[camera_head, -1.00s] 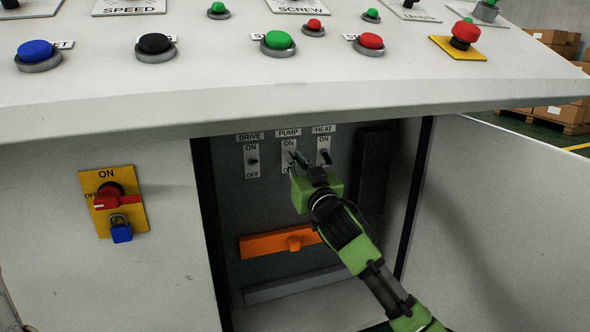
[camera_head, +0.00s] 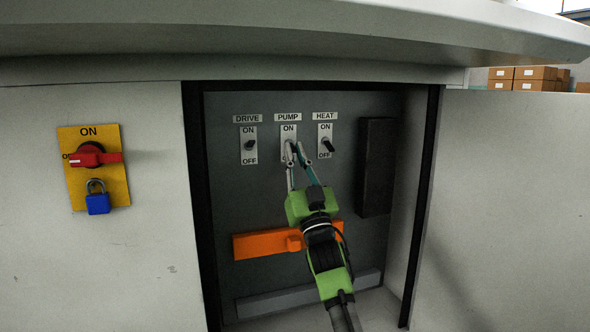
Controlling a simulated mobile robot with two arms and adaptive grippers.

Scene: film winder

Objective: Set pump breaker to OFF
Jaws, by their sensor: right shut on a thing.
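The pump breaker (camera_head: 288,131) is the middle of three labelled switches on the grey back panel inside the open cabinet. Its ON label shows above; its toggle and OFF label are largely hidden behind my right gripper. My right gripper (camera_head: 296,150) is at the pump switch, its slim fingers pointing up and closed on the toggle. Whether the toggle is up or down is hard to see. My left gripper is not in view.
The drive switch (camera_head: 249,145) is to the left and the heat switch (camera_head: 325,140) close to the right. An orange bar (camera_head: 262,244) lies below. A dark box (camera_head: 375,168) is at the right. A red rotary switch (camera_head: 94,158) and blue padlock (camera_head: 97,202) are outside on the left.

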